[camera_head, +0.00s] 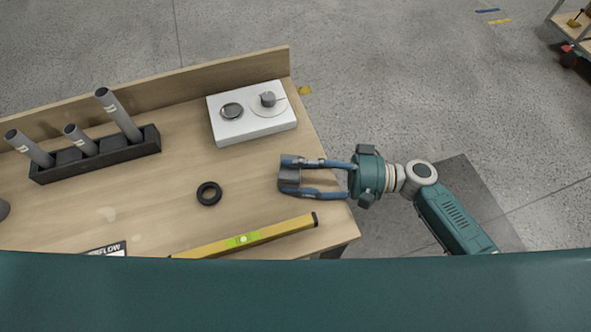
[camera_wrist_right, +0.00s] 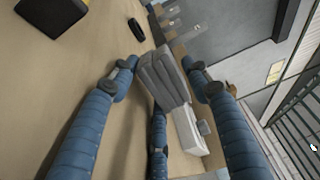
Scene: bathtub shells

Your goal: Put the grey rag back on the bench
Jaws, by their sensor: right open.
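The grey rag (camera_head: 289,180) is a small folded grey bundle over the right part of the wooden bench (camera_head: 255,180). In the right wrist view the rag (camera_wrist_right: 163,78) shows as stacked grey layers between the fingers. My right gripper (camera_head: 287,177) reaches in from the right, with its blue fingers open on either side of the rag. Its fingers also show in the right wrist view (camera_wrist_right: 165,80). I cannot tell whether any finger touches the rag, nor whether the rag rests fully on the bench top. My left gripper is not in view.
A white box (camera_head: 252,112) with round metal parts stands behind the rag. A black ring (camera_head: 209,193) lies to its left, and a yellow level (camera_head: 245,239) lies in front. A black rack (camera_head: 95,155) holds grey tubes. Bare bench lies between them.

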